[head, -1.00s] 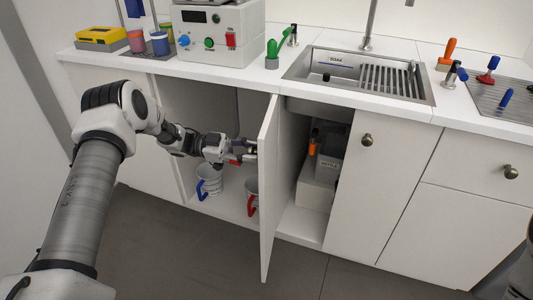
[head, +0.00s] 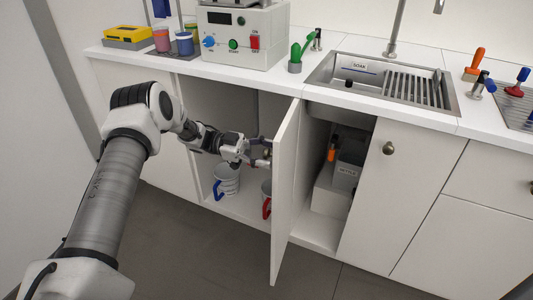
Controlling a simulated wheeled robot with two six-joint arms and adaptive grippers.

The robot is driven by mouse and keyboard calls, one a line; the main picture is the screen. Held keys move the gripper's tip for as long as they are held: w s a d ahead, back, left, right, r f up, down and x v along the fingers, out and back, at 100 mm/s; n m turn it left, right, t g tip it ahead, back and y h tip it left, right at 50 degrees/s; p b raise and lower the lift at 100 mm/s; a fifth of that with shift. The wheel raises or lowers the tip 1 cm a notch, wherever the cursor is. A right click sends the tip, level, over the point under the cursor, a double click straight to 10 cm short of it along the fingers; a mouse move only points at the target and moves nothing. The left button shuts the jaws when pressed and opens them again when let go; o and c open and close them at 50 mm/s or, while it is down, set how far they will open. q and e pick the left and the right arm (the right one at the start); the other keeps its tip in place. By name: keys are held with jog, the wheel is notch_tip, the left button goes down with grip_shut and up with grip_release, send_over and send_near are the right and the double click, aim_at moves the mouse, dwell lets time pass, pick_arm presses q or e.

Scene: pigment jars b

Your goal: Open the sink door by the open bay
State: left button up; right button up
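The sink door (head: 285,195) stands swung out from the cabinet, roughly square to its front, and shows nearly edge-on. Behind it the sink bay (head: 322,228) is open to view. A knob on that face is not clearly visible. My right gripper is not in view.
A blue-handled mug (head: 226,181) and a red-handled mug (head: 266,198) stand in the open bay below my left gripper. The sink bay holds a grey box (head: 346,175) and an orange-marked bottle (head: 332,152). The floor (head: 190,250) in front is clear.

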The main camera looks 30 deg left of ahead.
pick_arm(q)
jog(key=v, duration=1.2)
